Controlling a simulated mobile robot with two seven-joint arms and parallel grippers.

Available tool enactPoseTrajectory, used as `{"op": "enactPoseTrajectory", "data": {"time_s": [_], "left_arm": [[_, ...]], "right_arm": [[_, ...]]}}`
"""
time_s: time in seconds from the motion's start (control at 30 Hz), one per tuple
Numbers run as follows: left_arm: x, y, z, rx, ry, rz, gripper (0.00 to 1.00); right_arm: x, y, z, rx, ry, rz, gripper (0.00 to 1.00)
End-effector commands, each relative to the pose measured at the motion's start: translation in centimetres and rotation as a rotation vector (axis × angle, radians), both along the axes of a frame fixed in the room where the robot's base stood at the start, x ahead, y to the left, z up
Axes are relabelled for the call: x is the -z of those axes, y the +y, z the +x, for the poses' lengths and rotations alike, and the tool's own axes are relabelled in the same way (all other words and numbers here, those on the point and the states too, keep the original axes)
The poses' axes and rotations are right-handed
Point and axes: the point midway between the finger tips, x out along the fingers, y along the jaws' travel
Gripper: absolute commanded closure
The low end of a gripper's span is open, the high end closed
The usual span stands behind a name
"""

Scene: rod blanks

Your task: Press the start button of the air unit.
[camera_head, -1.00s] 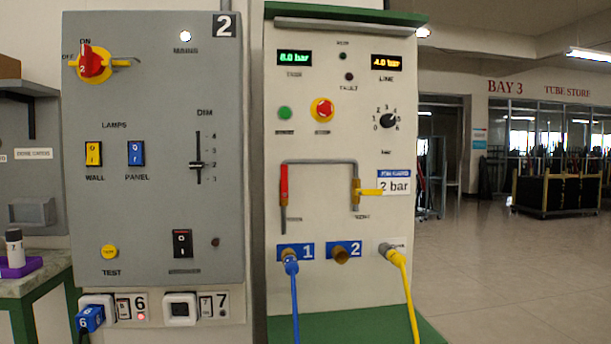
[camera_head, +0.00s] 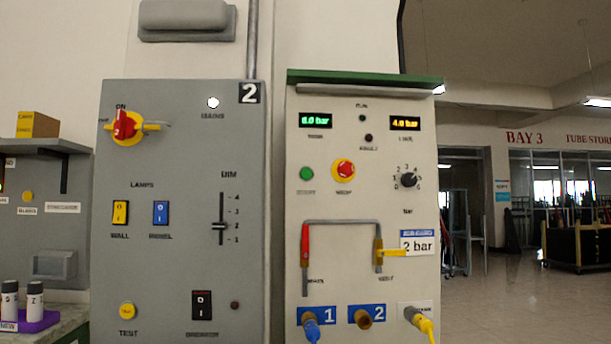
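The air unit (camera_head: 340,245) is a pale panel with a green top edge, right of the grey electrical panel. Its start button (camera_head: 306,174) is round and green, at the upper left of the panel. A red stop button (camera_head: 343,170) on a yellow ring sits just right of it. Two displays sit above: a green tank display (camera_head: 315,120) and an amber line display (camera_head: 405,123) reading 4.0 bar. The run lamp (camera_head: 362,118) and fault lamp (camera_head: 368,137) look dark. Neither of my grippers is in view.
The grey electrical panel (camera_head: 180,260) has a red rotary switch (camera_head: 124,126), lamp switches and a slider. A blue hose plug (camera_head: 311,328) and a yellow hose plug (camera_head: 422,322) sit low on the air unit. Open floor (camera_head: 505,300) lies to the right.

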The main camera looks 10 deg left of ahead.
Motion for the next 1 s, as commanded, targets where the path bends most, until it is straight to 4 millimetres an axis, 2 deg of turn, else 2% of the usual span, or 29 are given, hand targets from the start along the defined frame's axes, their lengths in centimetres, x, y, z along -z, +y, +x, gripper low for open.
{"op": "enactPoseTrajectory", "data": {"time_s": [0.03, 0.23, 1.0], "left_arm": [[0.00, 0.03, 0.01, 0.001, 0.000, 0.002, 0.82], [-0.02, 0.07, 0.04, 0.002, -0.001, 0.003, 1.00], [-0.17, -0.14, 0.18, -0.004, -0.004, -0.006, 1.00]], "right_arm": [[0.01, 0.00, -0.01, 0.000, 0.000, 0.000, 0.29], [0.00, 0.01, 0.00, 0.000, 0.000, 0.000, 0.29], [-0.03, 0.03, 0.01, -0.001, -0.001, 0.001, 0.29]]}}
